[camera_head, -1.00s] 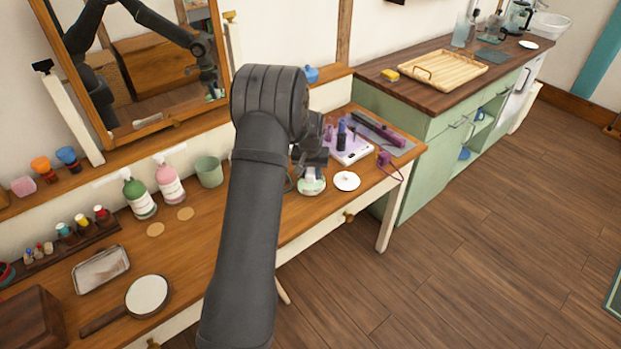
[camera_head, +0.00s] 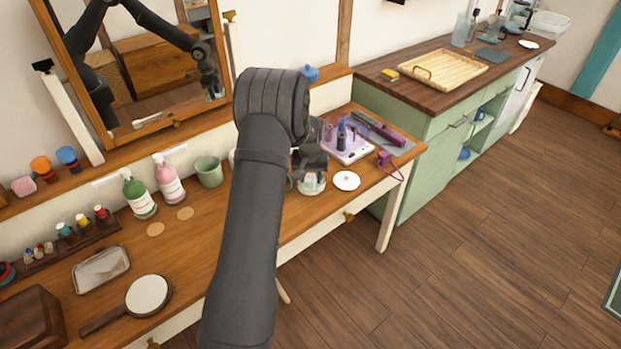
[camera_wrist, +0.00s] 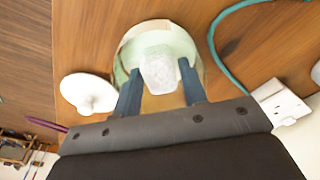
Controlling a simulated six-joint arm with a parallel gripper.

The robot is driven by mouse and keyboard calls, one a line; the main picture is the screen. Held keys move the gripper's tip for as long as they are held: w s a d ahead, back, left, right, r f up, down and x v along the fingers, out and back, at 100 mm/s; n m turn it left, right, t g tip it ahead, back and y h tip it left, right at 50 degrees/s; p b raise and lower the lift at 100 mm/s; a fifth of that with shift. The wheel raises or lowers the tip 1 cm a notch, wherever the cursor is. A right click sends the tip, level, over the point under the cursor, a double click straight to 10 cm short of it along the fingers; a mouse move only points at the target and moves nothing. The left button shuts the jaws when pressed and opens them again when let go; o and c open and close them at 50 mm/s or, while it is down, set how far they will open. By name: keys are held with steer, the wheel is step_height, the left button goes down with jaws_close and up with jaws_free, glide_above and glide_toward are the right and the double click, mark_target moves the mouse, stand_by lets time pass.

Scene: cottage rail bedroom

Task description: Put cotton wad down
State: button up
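A white, blocky cotton wad (camera_wrist: 158,74) sits between the two blue fingers of my gripper (camera_wrist: 160,84) in the wrist view. The fingers appear to touch it on both sides. Behind it in that view is a round pale green jar (camera_wrist: 183,43). The wad overlaps the jar's opening; I cannot tell whether it is inside or just above. In the head view the jar (camera_head: 312,187) stands on the wooden dressing table (camera_head: 235,225) below my gripper (camera_head: 311,172), and the wad is hidden there.
A white round lid with a knob (camera_head: 346,181) lies right of the jar. A purple device on a pale tray (camera_head: 350,150) and a hair straightener (camera_head: 381,129) lie behind. A teal cable (camera_wrist: 213,32) runs close to the jar. A green cup (camera_head: 209,171) stands to the left.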

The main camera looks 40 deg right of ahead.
mark_target(311, 176)
step_height(311, 176, up, 11)
steer(key=s+a, duration=0.1)
steer(key=shift+r, duration=0.2)
steer(key=shift+f, duration=0.1)
steer(key=f, duration=0.8)
steer(key=w+d+f, duration=0.1)
steer(key=f, duration=0.3)
step_height(311, 176, up, 3)
steer(key=shift+f, duration=0.15)
steer(key=shift+r, duration=0.55)
steer(key=shift+f, duration=0.15)
